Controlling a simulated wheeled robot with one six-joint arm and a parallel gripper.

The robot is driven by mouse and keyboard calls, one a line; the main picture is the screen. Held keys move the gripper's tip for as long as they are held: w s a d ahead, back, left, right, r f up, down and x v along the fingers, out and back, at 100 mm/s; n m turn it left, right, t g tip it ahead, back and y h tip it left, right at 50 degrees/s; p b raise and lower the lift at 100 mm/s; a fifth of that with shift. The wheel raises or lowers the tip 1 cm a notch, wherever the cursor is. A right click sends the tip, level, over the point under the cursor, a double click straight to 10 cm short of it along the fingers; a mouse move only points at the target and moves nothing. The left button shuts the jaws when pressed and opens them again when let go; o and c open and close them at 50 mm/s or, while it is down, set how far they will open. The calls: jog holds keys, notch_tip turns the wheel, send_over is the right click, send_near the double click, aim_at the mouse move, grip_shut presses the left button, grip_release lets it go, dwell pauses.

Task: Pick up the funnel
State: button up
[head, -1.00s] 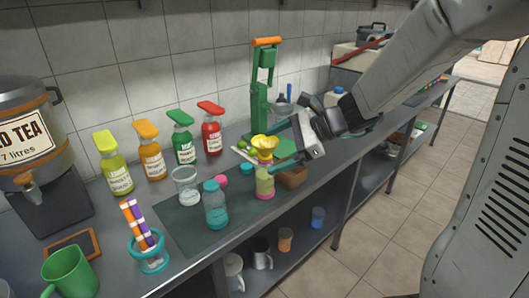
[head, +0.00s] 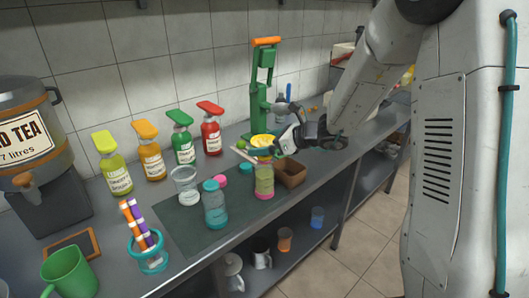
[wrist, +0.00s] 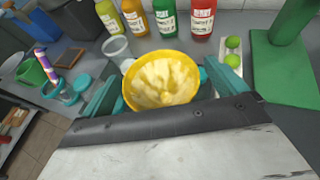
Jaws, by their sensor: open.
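The yellow funnel (head: 262,141) sits on top of a jar with a pink and green body (head: 264,182) on the counter. In the wrist view the funnel (wrist: 161,80) is seen from above, with pale yellow stuff or a lighter inside in its bowl. My gripper (wrist: 165,88) is open, with one teal finger on each side of the funnel. I cannot tell whether the fingers touch it. In the head view my gripper (head: 266,152) comes in from the right at the funnel's height and partly hides the funnel's lower part.
A green press (head: 262,95) stands behind the funnel, with green limes (wrist: 232,60) on a board. A brown box (head: 291,174) is right of the jar. A blue-lidded jar (head: 215,206) and a clear glass (head: 186,187) stand to the left. Several pump bottles line the wall.

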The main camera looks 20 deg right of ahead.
jog(key=shift+w+a+f, duration=0.15)
jog(key=shift+w+a, duration=0.1)
jog(key=c, duration=1.1)
jog(key=shift+o, duration=0.2)
